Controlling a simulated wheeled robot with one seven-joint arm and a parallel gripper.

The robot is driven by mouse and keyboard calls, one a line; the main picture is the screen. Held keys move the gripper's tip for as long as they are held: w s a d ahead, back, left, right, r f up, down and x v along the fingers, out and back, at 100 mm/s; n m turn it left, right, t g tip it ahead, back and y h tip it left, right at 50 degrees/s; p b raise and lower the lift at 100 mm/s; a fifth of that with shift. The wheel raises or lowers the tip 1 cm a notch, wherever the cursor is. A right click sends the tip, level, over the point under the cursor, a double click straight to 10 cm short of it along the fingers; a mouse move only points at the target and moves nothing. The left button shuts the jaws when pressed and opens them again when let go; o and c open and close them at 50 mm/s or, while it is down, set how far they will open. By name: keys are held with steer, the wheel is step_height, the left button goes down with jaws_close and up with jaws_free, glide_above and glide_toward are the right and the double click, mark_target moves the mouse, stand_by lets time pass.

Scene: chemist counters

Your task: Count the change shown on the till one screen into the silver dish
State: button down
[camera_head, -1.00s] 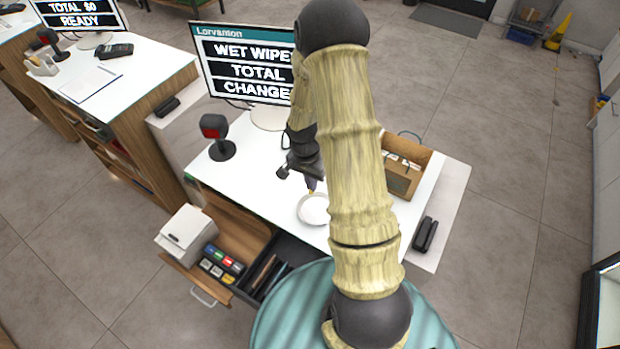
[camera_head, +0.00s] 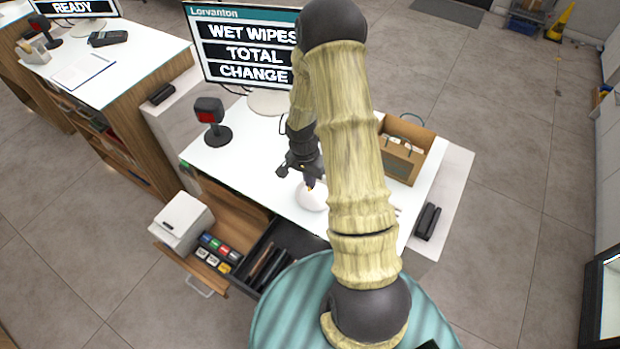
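The till screen (camera_head: 246,50) reads "Lorvanton", "WET WIPES", "TOTAL" and "CHANGE"; my arm hides its right side and the amounts. The pale silver dish (camera_head: 312,200) lies on the white counter. My gripper (camera_head: 308,184) points down at the dish, its tip overlapping the dish's far part. A small purple and orange bit shows at the fingertips; I cannot tell whether it is held or part of the fingers. The open cash drawer (camera_head: 229,289) has several coloured compartments (camera_head: 215,252) at left and dark slots (camera_head: 268,268) at right. The dish's contents are too small to tell.
A brown box (camera_head: 403,150) stands at the counter's right, with a black device (camera_head: 427,221) near the edge. A white printer (camera_head: 182,220) sits beside the drawer. A second counter (camera_head: 120,70) is at left.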

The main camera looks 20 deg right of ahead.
steer(key=c, duration=1.6)
jaws_free()
steer(key=shift+r, duration=0.1)
step_height(320, 180, up, 17)
steer(key=w+a+b, duration=0.1)
steer(key=w+b, duration=0.1)
steer(key=b, duration=0.1)
steer(key=shift+b, duration=0.4)
steer(key=shift+a, duration=0.1)
step_height(320, 180, up, 6)
steer(key=p, duration=0.5)
